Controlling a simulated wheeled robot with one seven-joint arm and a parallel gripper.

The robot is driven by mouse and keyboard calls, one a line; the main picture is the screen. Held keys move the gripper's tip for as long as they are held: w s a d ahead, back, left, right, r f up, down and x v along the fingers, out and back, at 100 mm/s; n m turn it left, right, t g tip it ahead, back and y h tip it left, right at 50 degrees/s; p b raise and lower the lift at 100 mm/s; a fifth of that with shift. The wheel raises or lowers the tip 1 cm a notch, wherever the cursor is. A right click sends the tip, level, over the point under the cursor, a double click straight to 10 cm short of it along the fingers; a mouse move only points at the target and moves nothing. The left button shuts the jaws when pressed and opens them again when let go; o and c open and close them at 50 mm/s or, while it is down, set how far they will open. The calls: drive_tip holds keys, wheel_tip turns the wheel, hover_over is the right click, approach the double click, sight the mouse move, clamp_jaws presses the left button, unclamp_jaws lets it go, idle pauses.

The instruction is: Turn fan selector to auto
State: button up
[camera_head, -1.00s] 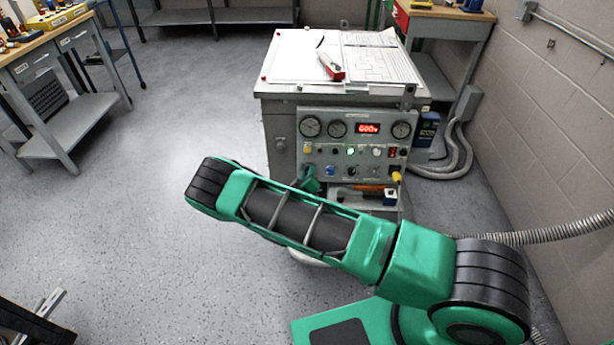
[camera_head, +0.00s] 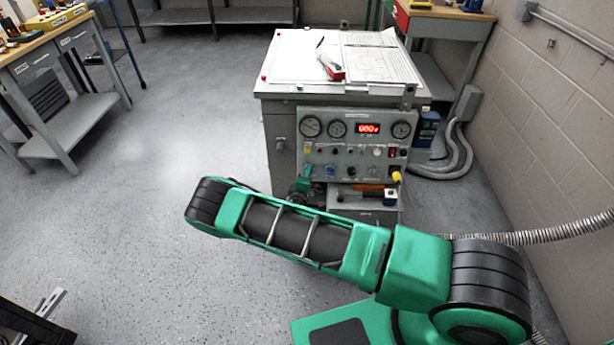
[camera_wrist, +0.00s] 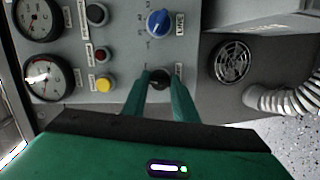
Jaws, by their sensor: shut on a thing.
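The grey control panel (camera_head: 345,165) on the front of the cabinet carries gauges, lamps and knobs. In the wrist view, a small black knob (camera_wrist: 158,78) sits between the tips of my two green fingers. My gripper (camera_wrist: 159,88) is shut on this knob, and the fingers hide part of it. I cannot read the marks around it, so I cannot tell its setting. A blue knob (camera_wrist: 158,22) with a white pointer is just above it in this view. In the head view, my gripper (camera_head: 304,183) is at the panel's lower left, partly hidden by my arm.
Beside the knob in the wrist view are a yellow button (camera_wrist: 103,84), a red button (camera_wrist: 102,54), gauges (camera_wrist: 47,79), a round vent grille (camera_wrist: 231,60) and a ribbed hose (camera_wrist: 280,99). The floor at left is open.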

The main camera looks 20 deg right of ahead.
drive_tip(key=shift+s+a+f+n, duration=0.1)
drive_tip(key=shift+a+f+n, duration=0.1)
drive_tip(key=shift+n, duration=0.7)
drive_tip(key=o, duration=0.9)
drive_tip(key=shift+o, duration=0.6)
drive_tip(key=shift+d+r, duration=0.1)
drive_tip(key=v, duration=1)
drive_tip(key=shift+s+a, duration=0.2)
drive_tip(key=shift+s, duration=0.1)
